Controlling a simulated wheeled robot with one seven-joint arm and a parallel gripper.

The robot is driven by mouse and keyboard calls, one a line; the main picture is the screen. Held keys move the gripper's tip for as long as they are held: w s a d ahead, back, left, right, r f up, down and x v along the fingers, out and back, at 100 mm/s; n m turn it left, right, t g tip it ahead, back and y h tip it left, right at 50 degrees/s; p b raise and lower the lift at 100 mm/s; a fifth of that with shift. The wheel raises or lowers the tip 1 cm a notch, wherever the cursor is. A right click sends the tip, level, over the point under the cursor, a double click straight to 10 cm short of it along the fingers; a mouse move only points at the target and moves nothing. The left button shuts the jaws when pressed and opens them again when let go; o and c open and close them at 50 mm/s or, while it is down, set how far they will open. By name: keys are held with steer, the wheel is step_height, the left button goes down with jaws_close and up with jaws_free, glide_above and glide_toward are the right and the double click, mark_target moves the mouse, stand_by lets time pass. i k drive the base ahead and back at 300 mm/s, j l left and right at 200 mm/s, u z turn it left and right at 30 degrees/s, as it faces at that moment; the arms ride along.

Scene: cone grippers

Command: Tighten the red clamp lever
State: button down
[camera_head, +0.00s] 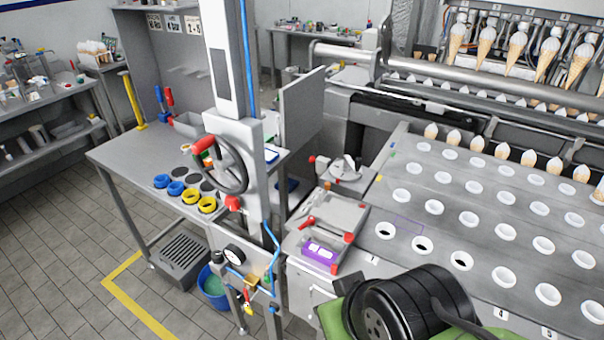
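A small red lever (307,222) lies on a grey fixture (338,213) in the middle of the view, left of the conveyor plates. Other red parts stand near it: a red knob (233,203) on the column below the handwheel, and a red-ended part (313,160) on a small device behind the fixture. I cannot tell for sure which is the clamp lever, nor how tight any of them is. My arm shows as black and green links at the bottom right. My gripper itself is not in view.
A purple block (320,252) sits in the fixture's front. A black handwheel (222,165) with a red grip stands left of it on the column. A gauge (234,256) and blue hoses hang below. Perforated plates (455,205) fill the right; cones hang behind.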

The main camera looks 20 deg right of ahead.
mark_target(311, 220)
steer(key=i+j, duration=0.25)
steer(key=i, duration=0.15)
steer(key=i+j, duration=0.3)
steer(key=i, duration=0.1)
